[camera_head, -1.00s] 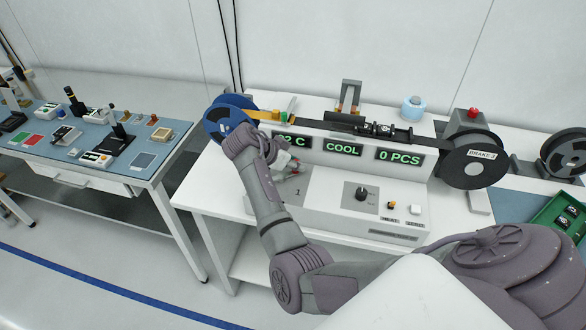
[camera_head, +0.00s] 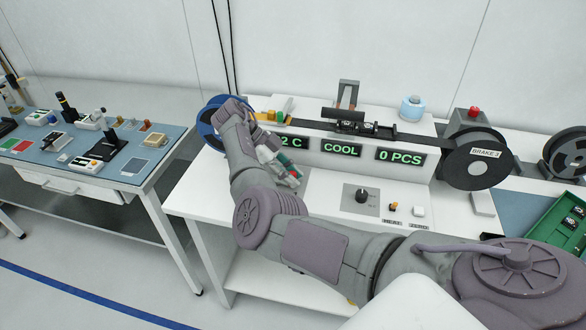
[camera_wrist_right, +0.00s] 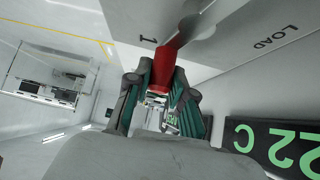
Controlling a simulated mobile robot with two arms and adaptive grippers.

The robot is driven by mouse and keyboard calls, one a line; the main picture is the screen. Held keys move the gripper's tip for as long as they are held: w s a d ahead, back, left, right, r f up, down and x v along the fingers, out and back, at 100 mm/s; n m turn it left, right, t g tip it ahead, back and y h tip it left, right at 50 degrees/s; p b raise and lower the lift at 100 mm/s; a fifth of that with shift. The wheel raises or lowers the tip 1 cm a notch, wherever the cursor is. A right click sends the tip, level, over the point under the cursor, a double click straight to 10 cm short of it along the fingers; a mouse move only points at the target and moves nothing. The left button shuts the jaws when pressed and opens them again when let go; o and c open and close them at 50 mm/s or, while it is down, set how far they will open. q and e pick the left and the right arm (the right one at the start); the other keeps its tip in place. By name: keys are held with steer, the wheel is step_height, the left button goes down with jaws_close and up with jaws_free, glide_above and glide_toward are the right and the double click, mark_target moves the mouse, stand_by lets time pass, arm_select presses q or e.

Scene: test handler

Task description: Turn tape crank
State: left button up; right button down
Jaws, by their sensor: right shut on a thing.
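My right gripper (camera_wrist_right: 163,88) is shut on the red crank handle (camera_wrist_right: 162,68). The handle sits on a grey crank arm (camera_wrist_right: 188,32) at the panel marked 1 and LOAD. In the head view my right gripper (camera_head: 288,174) is low in front of the displays, and my own arm hides much of the crank. The blue reel (camera_head: 207,116) is partly behind my wrist. A dark tape (camera_head: 412,137) runs along the machine top to the black reel marked BRAKE (camera_head: 470,160). My left gripper is not in view.
Green displays (camera_head: 341,149) read COOL and 0 PCS. A black knob (camera_head: 362,195) and small buttons (camera_head: 394,207) are right of my gripper. A red button (camera_head: 474,112) tops a grey box. A green tray (camera_head: 560,225) lies at right. A blue-topped table (camera_head: 60,158) stands left.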

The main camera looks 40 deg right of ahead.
steer(key=shift+s+a+m+g+y+p, duration=0.1)
steer(key=shift+a+m+g+y+p, duration=0.2)
steer(key=shift+m+y+p, duration=0.3)
steer(key=shift+s+a+m+g+y+p, duration=0.1)
steer(key=shift+a+m+g+y+p, duration=0.25)
steer(key=shift+m, duration=0.45)
steer(key=c, duration=1)
jaws_free()
steer(key=shift+d, duration=0.1)
steer(key=shift+w+r, duration=0.15)
steer(key=shift+r, duration=0.5)
step_height(320, 180, up, 9)
steer(key=shift+f, duration=0.2)
